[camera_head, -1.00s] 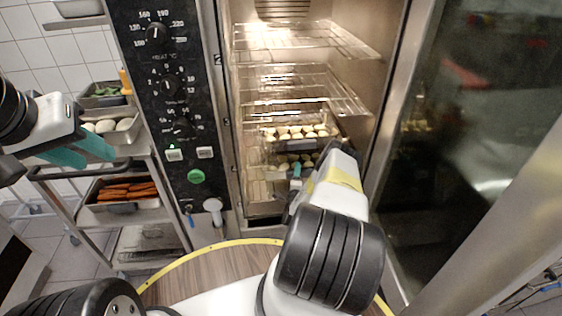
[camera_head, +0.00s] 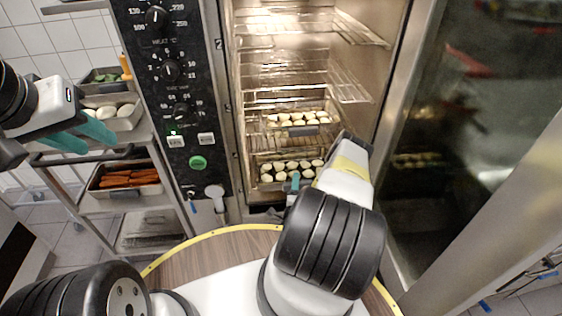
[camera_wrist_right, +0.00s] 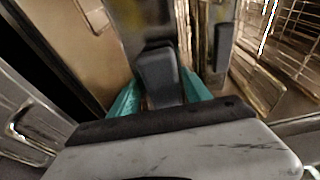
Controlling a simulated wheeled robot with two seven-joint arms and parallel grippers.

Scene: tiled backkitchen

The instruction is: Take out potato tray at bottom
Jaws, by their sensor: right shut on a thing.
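The bottom potato tray (camera_head: 266,187) lies low in the open oven, with rows of pale potato pieces on it, partly hidden behind my right arm. My right gripper (camera_head: 295,181) is at its front edge. In the right wrist view, the teal fingers of my right gripper (camera_wrist_right: 162,98) are shut on a dark handle (camera_wrist_right: 158,72) at the tray's front. A second potato tray (camera_head: 270,130) sits on a higher level, further back. My left gripper (camera_head: 80,138) is open and empty at the left, in front of the rack cart.
Wire racks (camera_head: 295,75) fill the upper oven. The glass door (camera_head: 450,120) stands open at the right. The control panel (camera_head: 170,90) borders the oven's left side. A cart at the left holds a carrot tray (camera_head: 122,192). A round wooden surface (camera_head: 205,258) is in front.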

